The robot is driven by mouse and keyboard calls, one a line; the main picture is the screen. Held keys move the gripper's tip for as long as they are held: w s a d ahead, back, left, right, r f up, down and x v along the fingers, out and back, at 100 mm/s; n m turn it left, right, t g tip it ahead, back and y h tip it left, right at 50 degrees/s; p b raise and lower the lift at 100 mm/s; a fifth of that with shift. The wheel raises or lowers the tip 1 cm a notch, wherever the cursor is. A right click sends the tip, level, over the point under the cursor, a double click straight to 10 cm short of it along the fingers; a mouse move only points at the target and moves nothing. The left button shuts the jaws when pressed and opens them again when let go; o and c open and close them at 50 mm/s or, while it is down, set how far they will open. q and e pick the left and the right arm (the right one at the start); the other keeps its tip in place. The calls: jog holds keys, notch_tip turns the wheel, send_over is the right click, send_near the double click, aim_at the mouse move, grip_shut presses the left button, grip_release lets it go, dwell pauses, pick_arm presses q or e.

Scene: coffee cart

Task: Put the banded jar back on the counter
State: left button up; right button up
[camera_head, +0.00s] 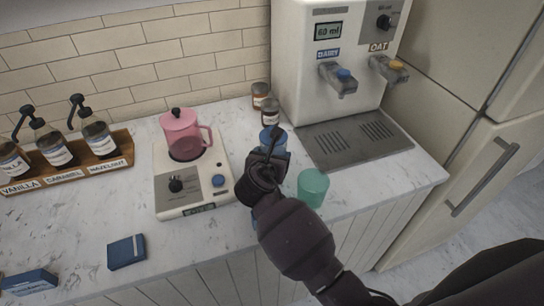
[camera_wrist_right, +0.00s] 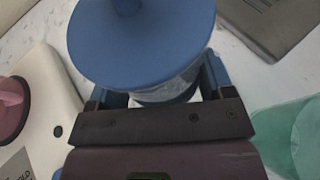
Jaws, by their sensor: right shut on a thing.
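A jar with a blue lid (camera_wrist_right: 140,40) and a clear, pale body fills the top middle of the right wrist view. Its lid also shows in the head view (camera_head: 270,135), partly behind my gripper. My right gripper (camera_head: 270,158) is shut on this jar, with one finger on each side of its body in the wrist view. I cannot make out a band on it, as the lid and gripper hide much of the body. The marble counter (camera_head: 75,222) lies below; whether the jar touches it is hidden. My left gripper is not in view.
A teal cup (camera_head: 313,188) stands close to the right of my gripper. A hot plate (camera_head: 185,202) with a pink pot (camera_head: 181,135) is on the left. The dispenser (camera_head: 330,60) and two brown jars (camera_head: 270,112) are behind. Front-left counter has bare room around a blue box (camera_head: 126,252).

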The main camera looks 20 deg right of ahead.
jog(key=o, duration=1.2)
jog(key=shift+f, duration=0.1)
jog(key=shift+o, duration=0.2)
jog(key=v, duration=1.2)
jog(key=shift+p, duration=0.35)
jog(key=shift+s, duration=0.1)
